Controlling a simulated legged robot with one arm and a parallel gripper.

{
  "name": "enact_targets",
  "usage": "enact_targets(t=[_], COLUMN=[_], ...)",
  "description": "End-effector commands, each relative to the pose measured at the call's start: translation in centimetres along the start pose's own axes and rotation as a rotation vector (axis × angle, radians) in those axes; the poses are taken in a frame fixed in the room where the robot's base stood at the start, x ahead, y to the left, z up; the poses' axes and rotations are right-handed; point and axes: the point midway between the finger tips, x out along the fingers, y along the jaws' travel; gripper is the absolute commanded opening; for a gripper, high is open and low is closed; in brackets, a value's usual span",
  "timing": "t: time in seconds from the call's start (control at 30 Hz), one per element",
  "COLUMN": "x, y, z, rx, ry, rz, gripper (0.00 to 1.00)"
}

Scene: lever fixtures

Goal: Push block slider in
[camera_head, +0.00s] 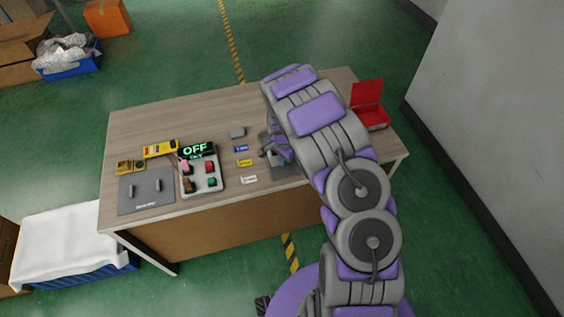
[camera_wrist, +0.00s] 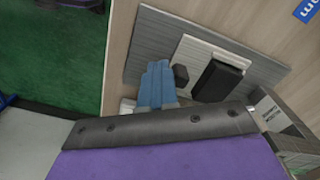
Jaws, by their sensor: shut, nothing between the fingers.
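In the wrist view the block slider is a black block (camera_wrist: 218,80) on a white plate, with a smaller dark piece (camera_wrist: 181,76) at its left. The white plate (camera_wrist: 186,50) lies on a ribbed grey base (camera_wrist: 150,35). My gripper (camera_wrist: 160,70) shows as blue-grey fingers, shut and empty, just left of the smaller dark piece. I cannot tell whether they touch it. The dark bar and purple body of my wrist hide the lower part. In the head view my gripper (camera_head: 277,148) is over the table's right half, and my arm mostly hides the grey base (camera_head: 283,170).
The wooden table (camera_head: 220,110) also holds an open red box (camera_head: 370,105), a button panel (camera_head: 201,175) under a green "OFF" display, a grey handle plate (camera_head: 146,190), a yellow device (camera_head: 160,149) and several small labels. A grey-white bracket (camera_wrist: 275,115) stands at right in the wrist view.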

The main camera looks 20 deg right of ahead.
Motion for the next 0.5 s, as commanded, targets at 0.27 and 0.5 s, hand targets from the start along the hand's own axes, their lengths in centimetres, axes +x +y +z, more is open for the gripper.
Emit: enact_targets(t=[0.27, 0.5], x=[0.1, 0.1], y=[-0.8, -1.7], z=[-0.5, -0.9], rx=[0.002, 0.000], ry=[-0.003, -0.001], rz=[0.001, -0.002], gripper=[0.00, 0.00])
